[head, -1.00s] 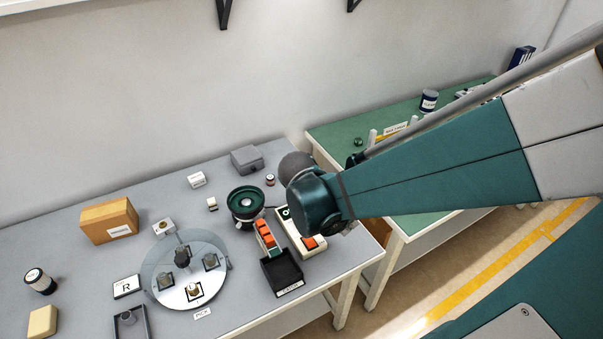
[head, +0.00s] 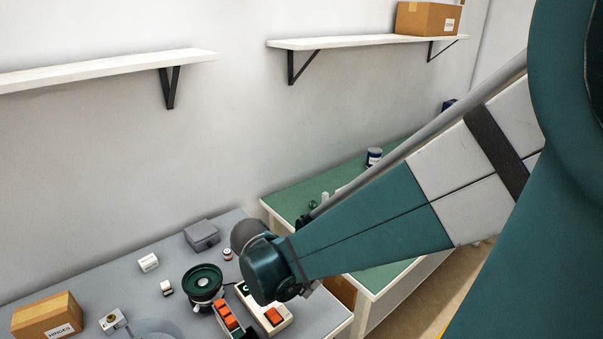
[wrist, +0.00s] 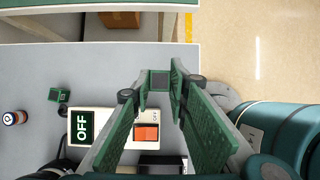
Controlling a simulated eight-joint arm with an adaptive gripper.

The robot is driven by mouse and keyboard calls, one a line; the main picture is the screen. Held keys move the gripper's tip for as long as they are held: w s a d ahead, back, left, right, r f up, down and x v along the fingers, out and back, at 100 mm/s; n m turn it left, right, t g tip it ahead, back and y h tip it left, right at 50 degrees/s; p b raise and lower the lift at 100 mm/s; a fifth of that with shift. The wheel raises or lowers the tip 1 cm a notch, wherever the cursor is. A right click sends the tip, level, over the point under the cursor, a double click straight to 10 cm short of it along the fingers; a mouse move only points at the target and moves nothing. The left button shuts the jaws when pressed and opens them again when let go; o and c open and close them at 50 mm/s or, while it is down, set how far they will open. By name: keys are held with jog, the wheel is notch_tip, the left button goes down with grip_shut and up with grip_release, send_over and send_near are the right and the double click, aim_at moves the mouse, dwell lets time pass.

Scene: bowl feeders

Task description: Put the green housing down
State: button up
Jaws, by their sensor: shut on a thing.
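In the wrist view my gripper (wrist: 161,88) is shut on the green housing (wrist: 160,79), a small square green-rimmed piece with a grey middle, between the fingertips. It shows over the grey table near its far edge, past the white OFF box; its height above the table is hard to tell. A similar small green piece (wrist: 58,96) lies on the table to the left. In the head view my wrist hides the fingers and the housing.
The white box with an OFF sign (wrist: 82,126) and an orange switch (wrist: 146,132) stands close by. A small battery-like cylinder (wrist: 14,118) is at left. A green-ringed bowl feeder (head: 203,282) and a grey box (head: 201,235) stand on the grey table (head: 130,272). A green-topped table (head: 290,200) lies beyond.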

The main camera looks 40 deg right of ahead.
jog(key=w+d+p, duration=0.2)
jog(key=w+d, duration=1.2)
jog(key=w, duration=0.3)
jog(key=w+d+p, duration=0.2)
jog(key=w+d, duration=1.3)
jog(key=w, duration=0.2)
jog(key=shift+d, duration=0.15)
jog(key=shift+w+f, duration=0.1)
jog(key=shift+f, duration=0.1)
jog(key=shift+f, duration=3)
jog(key=shift+f+b, duration=0.55)
jog(key=shift+f, duration=1.35)
jog(key=shift+f, duration=0.2)
